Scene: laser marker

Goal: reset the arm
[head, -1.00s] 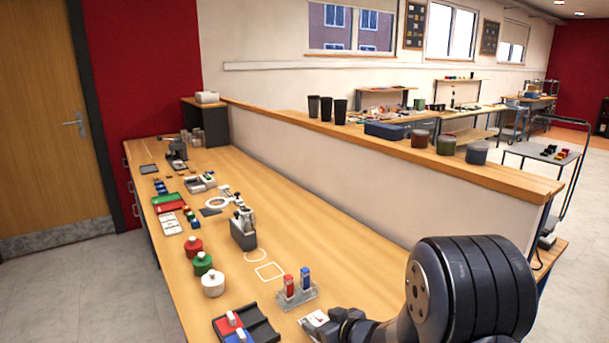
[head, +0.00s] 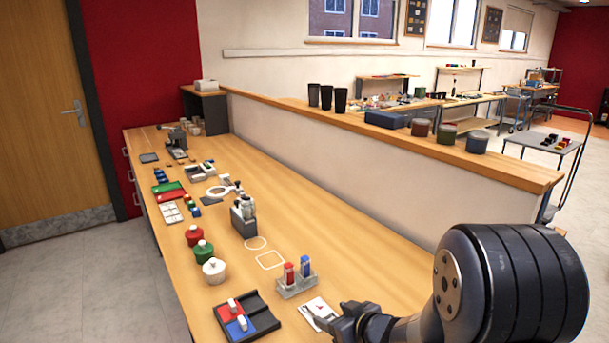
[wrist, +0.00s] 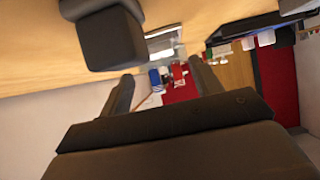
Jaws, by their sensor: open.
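My gripper (head: 338,322) is at the lower right in the head view, over the front part of the wooden bench (head: 300,240). It is beside a small white card with a red mark (head: 318,309), and I cannot tell whether they touch. In the wrist view my gripper (wrist: 160,88) shows two dark fingers spread apart with nothing between them. Blurred red and blue items lie beyond the fingers.
A clear stand with a red and a blue bottle (head: 297,278) is left of my gripper. Red, green and white jars (head: 213,270) stand further left. A low wall with a wooden ledge (head: 480,170) runs behind the bench.

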